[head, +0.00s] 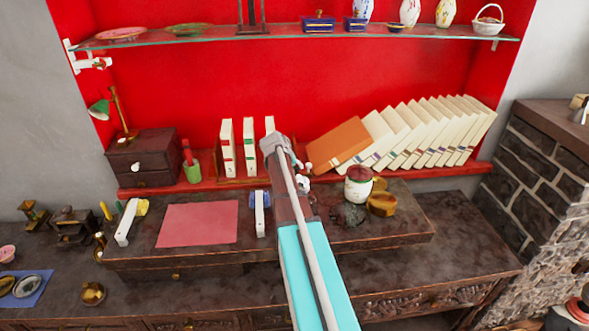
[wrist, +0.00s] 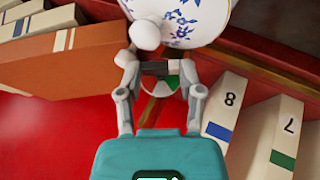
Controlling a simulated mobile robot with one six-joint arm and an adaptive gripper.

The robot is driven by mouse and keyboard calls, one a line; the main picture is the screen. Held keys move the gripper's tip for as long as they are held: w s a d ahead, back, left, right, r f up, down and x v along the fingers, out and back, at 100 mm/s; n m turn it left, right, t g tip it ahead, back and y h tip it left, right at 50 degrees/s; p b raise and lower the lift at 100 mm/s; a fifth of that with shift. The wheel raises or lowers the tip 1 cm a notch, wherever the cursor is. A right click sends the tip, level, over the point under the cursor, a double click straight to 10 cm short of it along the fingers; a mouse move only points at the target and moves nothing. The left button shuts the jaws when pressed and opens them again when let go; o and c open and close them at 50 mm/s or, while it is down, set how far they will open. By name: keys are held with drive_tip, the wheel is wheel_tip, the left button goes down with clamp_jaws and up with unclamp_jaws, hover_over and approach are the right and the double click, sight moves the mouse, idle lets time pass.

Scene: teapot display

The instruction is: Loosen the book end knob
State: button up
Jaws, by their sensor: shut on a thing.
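The wooden book end (wrist: 155,105) shows in the wrist view beside the upright white books. My gripper (wrist: 158,68) is shut on a small round piece with white and green parts, which looks like the book end knob (wrist: 172,82). The fingers hide part of it. In the head view my gripper (head: 287,155) is in front of the red niche, between the upright books and the leaning row. My arm hides the knob there.
An orange book (head: 337,146) leans beside my gripper. Upright white books (head: 249,146) stand to the left. A round white, blue-flowered piece (wrist: 190,18) and a white ball (wrist: 147,35) are close to the fingers. A red-lidded jar (head: 357,190) stands on the desk.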

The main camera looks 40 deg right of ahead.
drive_tip(key=shift+f+h+b, duration=0.15)
drive_tip(key=shift+h+b, duration=0.25)
drive_tip(key=shift+b, duration=0.05)
drive_tip(key=shift+w+a+f+n+g+h+b, duration=0.15)
drive_tip(key=shift+f+n+g+h+b, duration=0.2)
drive_tip(key=shift+h+b, duration=0.45)
drive_tip(key=g+h+b, duration=0.1)
drive_tip(key=h+b, duration=0.1)
drive_tip(key=b, duration=0.2)
drive_tip(key=shift+a+f+n, duration=0.15)
drive_tip(key=shift+n, duration=0.1)
drive_tip(key=h+b, duration=0.2)
drive_tip(key=b, duration=0.1)
drive_tip(key=n+g+h+b, duration=0.1)
drive_tip(key=b, duration=0.1)
drive_tip(key=shift+f+g+h+b, duration=0.2)
drive_tip(key=shift+g+h+b, duration=0.05)
drive_tip(key=shift+h+b, duration=0.15)
drive_tip(key=shift+r+g+h+b, duration=0.1)
drive_tip(key=shift+g+h+b, duration=0.2)
drive_tip(key=shift+h+b, duration=0.4)
drive_tip(key=shift+r+n, duration=0.15)
drive_tip(key=shift+n, duration=0.15)
drive_tip(key=o, duration=1.1)
drive_tip(key=shift+o, duration=0.2)
